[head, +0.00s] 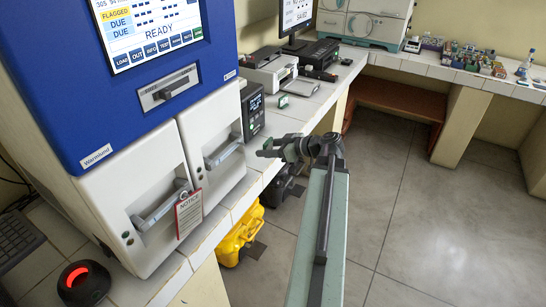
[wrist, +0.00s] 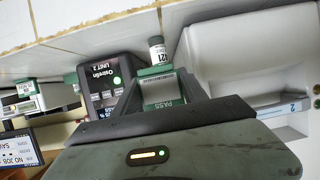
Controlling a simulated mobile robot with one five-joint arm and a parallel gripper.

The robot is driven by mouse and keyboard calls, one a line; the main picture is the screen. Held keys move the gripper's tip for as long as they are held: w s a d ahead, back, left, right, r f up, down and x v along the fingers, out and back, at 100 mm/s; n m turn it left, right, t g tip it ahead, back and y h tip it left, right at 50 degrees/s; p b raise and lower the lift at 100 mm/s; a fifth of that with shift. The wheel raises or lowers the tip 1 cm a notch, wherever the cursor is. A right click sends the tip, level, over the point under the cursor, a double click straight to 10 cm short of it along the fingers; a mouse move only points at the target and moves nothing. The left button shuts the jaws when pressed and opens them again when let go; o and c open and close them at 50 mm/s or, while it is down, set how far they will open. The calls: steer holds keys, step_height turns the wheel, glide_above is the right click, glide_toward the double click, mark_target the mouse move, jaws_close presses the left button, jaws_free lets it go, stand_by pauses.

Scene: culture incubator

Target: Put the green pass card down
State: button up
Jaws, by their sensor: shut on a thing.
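The green pass card (wrist: 160,93), with "PASS" printed on it, is between the fingers of my gripper (wrist: 160,85) in the wrist view. The gripper is shut on it. In the head view my gripper (head: 266,149) is at the front edge of the white tiled counter (head: 284,122), in front of the black unit. The card cannot be made out there. A small labelled vial (wrist: 157,50) and a green piece below it show just beyond the card in the wrist view. I cannot tell whether they touch the card.
The black unit (head: 252,108) stands beside the blue and white incubator (head: 160,100); it also shows in the wrist view (wrist: 105,78). A small green-faced item (head: 283,101) and a printer (head: 272,72) are farther back. A yellow case (head: 238,236) is below the counter. Open floor lies right.

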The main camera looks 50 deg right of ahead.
steer(key=f, duration=0.1)
steer(key=d+f+b, duration=0.1)
steer(key=f, duration=0.1)
steer(key=shift+w+d+f, duration=0.1)
steer(key=shift+w+d, duration=0.05)
steer(key=shift+w, duration=0.15)
steer(key=shift+w+d, duration=0.2)
steer(key=shift+d, duration=0.05)
steer(key=w+d, duration=0.3)
steer(key=w+d+b, duration=0.1)
steer(key=w+d, duration=0.2)
steer(key=d, duration=0.1)
steer(key=w+d+f, duration=0.1)
steer(key=w+d, duration=0.3)
steer(key=shift+w+d, duration=0.1)
steer(key=shift+d, duration=0.1)
step_height(320, 180, down, 4)
steer(key=b, duration=0.4)
steer(key=shift+f, duration=0.1)
steer(key=shift+r, duration=0.25)
steer(key=shift+f, duration=0.2)
steer(key=o, duration=1.3)
steer(key=shift+r, duration=0.1)
